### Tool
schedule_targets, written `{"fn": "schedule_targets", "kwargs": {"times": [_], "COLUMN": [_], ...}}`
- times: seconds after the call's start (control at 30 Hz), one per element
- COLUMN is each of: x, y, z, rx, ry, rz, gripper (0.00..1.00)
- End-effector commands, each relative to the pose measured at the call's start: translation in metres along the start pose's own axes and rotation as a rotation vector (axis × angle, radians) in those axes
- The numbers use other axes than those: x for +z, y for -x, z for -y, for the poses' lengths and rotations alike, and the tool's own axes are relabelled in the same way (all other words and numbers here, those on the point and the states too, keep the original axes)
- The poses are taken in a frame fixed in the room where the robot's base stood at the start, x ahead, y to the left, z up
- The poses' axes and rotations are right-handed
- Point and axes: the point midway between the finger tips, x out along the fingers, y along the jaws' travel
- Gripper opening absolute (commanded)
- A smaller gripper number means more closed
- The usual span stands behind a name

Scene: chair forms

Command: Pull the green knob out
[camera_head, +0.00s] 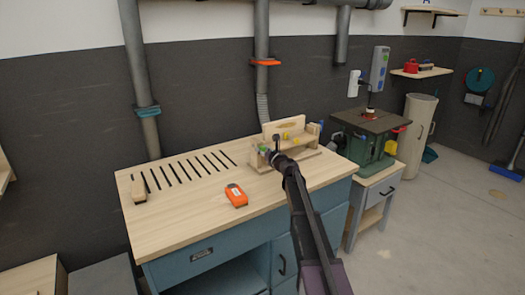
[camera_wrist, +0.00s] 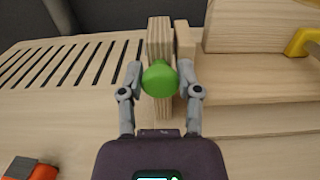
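The green knob (camera_wrist: 160,79) is round and sits at the front of an upright layered wooden board (camera_wrist: 160,38), which is part of a wooden form on the workbench. My gripper (camera_wrist: 160,72) has one grey finger on each side of the knob, and both fingers appear to touch it. In the head view, my gripper (camera_head: 277,152) is at the left end of the wooden form (camera_head: 295,162). My gripper and arm largely hide the knob there.
A green machine (camera_head: 368,140) stands to the right. A yellow part (camera_wrist: 303,42) is on the form. The front of the bench top is mostly clear.

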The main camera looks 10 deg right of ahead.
Motion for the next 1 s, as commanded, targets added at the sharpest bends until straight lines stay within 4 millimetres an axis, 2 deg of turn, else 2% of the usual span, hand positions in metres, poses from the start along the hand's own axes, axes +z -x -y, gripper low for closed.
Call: {"fn": "schedule_targets", "kwargs": {"times": [0.17,0.4,0.67,0.7,0.77,0.8,1.0], "x": [0.000,0.000,0.000,0.000,0.000,0.000,0.000], "y": [0.003,0.026,0.027,0.028,0.028,0.028,0.026], "z": [0.000,-0.001,-0.001,-0.001,-0.001,-0.001,0.000], "rx": [0.000,0.000,0.001,0.001,0.001,0.001,0.000], "ry": [-0.001,-0.001,0.001,0.001,0.001,0.001,0.000], "rz": [0.000,0.000,-0.001,-0.001,-0.001,0.000,0.000], "gripper": [0.00,0.00,0.00,0.53,0.71,0.78,0.78]}}
